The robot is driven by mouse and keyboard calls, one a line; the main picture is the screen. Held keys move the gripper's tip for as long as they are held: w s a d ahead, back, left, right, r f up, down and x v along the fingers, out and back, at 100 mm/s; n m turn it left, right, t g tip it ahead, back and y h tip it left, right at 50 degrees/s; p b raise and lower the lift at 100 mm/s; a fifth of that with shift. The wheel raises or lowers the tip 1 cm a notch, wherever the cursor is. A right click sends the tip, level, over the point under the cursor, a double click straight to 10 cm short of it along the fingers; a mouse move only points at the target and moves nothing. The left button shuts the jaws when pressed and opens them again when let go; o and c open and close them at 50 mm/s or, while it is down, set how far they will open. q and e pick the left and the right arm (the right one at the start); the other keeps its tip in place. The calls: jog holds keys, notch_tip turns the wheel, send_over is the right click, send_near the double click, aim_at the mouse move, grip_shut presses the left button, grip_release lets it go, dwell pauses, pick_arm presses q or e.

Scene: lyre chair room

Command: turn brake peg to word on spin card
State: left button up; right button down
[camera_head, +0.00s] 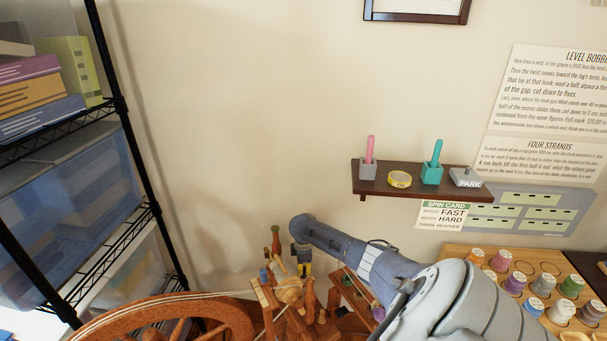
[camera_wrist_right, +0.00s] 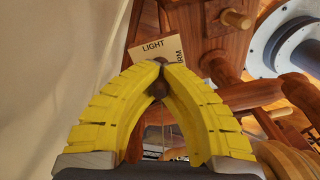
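The spin card (camera_head: 443,214) hangs under the wall shelf in the head view; its brake line reads HARD. The spinning wheel (camera_head: 170,308) stands at the bottom. My right gripper (camera_head: 304,269) reaches down among its wooden parts. In the right wrist view the yellow fingertips of my right gripper (camera_wrist_right: 161,68) close around a dark brown brake peg (camera_wrist_right: 157,89). Behind it a cream label (camera_wrist_right: 152,48) shows LIGHT and, turned sideways, a partly hidden word ending in RM. Which way the peg points is hidden by the fingers. My left gripper is not in view.
A rack with bins (camera_head: 70,200) stands left. A tray of spools (camera_head: 537,283) lies right, beyond my right arm. Wooden wheel parts crowd the gripper closely.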

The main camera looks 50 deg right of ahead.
aim_at(304, 267)
jog(key=shift+m, duration=2.9)
jog(key=c, duration=1.3)
grip_release()
jog(key=shift+r, duration=0.15)
notch_tip(304, 267, up, 12)
jog(key=shift+f, duration=0.15)
